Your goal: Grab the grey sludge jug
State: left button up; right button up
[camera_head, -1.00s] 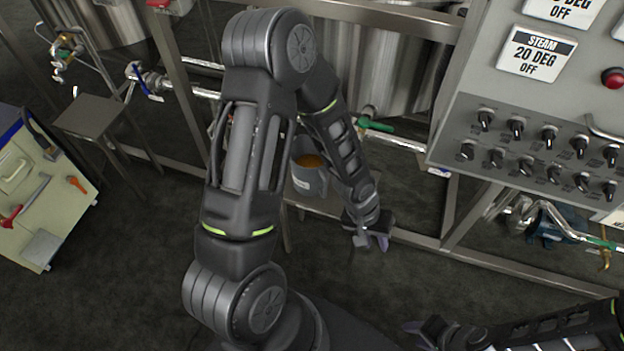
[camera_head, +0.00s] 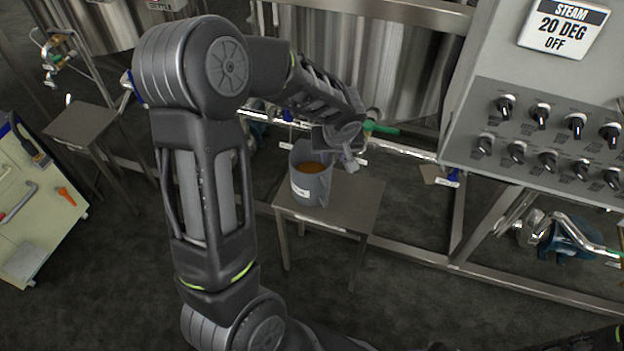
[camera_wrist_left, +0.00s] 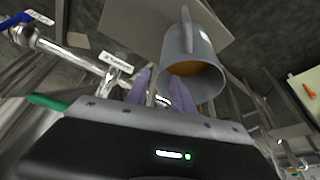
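The grey sludge jug (camera_head: 309,190) stands upright on a small steel table, with a white label on its side and brown-orange contents inside. My left gripper (camera_head: 349,161) is beside the jug's upper right rim in the head view, and the jug is not between its fingers. In the left wrist view the jug (camera_wrist_left: 192,52) is just to the right of the purple fingers (camera_wrist_left: 152,88), with its handle toward the top. A gap shows between those fingers. Only a dark bit of my right gripper seems to show at the bottom edge of the head view.
The small steel table (camera_head: 357,208) has bare room right of the jug. Behind it run pipes with a green-handled valve (camera_head: 380,127) and a steel tank (camera_head: 400,75). A control panel (camera_head: 545,130) stands at right, an empty side table (camera_head: 85,122) at left.

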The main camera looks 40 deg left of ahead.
aim_at(331, 162)
pick_arm(q)
jog(key=shift+f, duration=0.2)
jog(key=x, duration=0.5)
jog(key=shift+s+f, duration=0.1)
jog(key=shift+c, duration=0.3)
dwell(0.3)
grip_shut()
dwell(1.1)
